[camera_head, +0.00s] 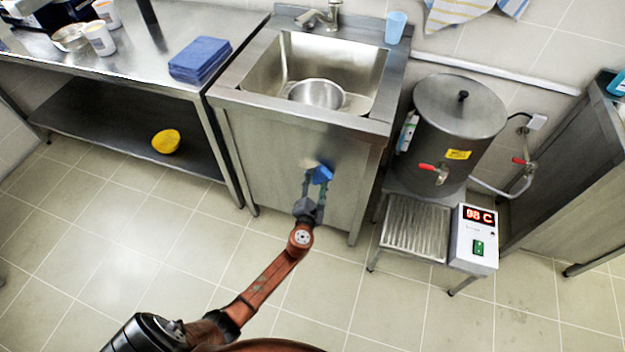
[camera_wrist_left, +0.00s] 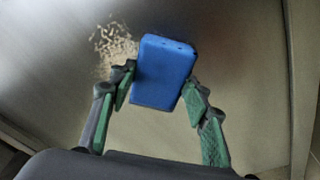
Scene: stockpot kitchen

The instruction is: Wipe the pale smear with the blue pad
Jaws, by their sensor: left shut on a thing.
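The blue pad (camera_head: 321,174) is held in front of the steel front panel of the sink cabinet. My left gripper (camera_head: 315,184) is shut on it. In the left wrist view the blue pad (camera_wrist_left: 163,72) sits between the two green-padded fingers (camera_wrist_left: 158,92). The pale smear (camera_wrist_left: 115,46) is a speckled patch on the steel panel, left of the pad's upper part. In the head view the smear (camera_head: 311,163) shows small, just up and left of the pad. I cannot tell whether the pad touches the panel. My right gripper is not in view.
The sink (camera_head: 318,72) above holds a steel bowl (camera_head: 317,93). A large boiler (camera_head: 456,120) with red-handled tap stands right, beside a control box (camera_head: 475,240) reading 98 C. Blue cloths (camera_head: 200,60) lie on the left counter. A yellow bowl (camera_head: 166,141) sits on the lower shelf. The floor in front is clear.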

